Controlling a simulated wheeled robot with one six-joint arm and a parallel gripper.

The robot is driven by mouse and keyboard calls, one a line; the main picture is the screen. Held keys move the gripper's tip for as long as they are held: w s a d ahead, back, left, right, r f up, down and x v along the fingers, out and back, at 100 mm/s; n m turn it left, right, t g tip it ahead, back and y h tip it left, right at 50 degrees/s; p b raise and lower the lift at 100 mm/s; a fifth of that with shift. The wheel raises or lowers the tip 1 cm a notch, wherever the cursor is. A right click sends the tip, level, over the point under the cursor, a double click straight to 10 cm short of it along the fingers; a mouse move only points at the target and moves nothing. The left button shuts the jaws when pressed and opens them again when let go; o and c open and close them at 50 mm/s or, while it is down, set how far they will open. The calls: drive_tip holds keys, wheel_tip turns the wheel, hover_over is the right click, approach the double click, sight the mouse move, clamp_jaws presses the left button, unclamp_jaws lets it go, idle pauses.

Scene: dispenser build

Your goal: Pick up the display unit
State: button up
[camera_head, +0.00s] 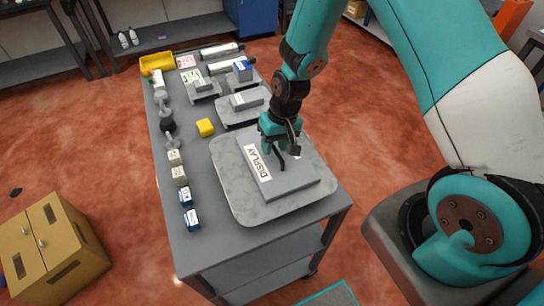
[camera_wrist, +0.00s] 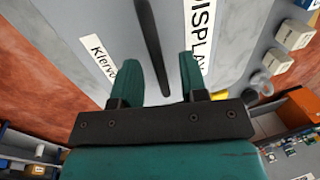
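The display unit (camera_head: 292,182) is a flat grey slab with a white "DISPLAY" label and a dark handle on top. It lies on a light grey mottled board (camera_head: 240,205) at the near end of the table. My gripper (camera_head: 278,148) is over the unit, pointing down at the handle. In the wrist view, the dark handle (camera_wrist: 150,45) shows between the two teal fingers of my gripper (camera_wrist: 146,50), with gaps on both sides. The fingers are apart. Part of the unit's far side is hidden by my gripper.
Further boards with parts and a yellow tray (camera_head: 157,62) stand at the far end.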

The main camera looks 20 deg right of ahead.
drive_tip(key=shift+a+f, duration=0.15)
drive_tip(key=shift+f, duration=0.5)
clamp_jaws()
drive_tip(key=shift+r, duration=0.1)
idle(0.8)
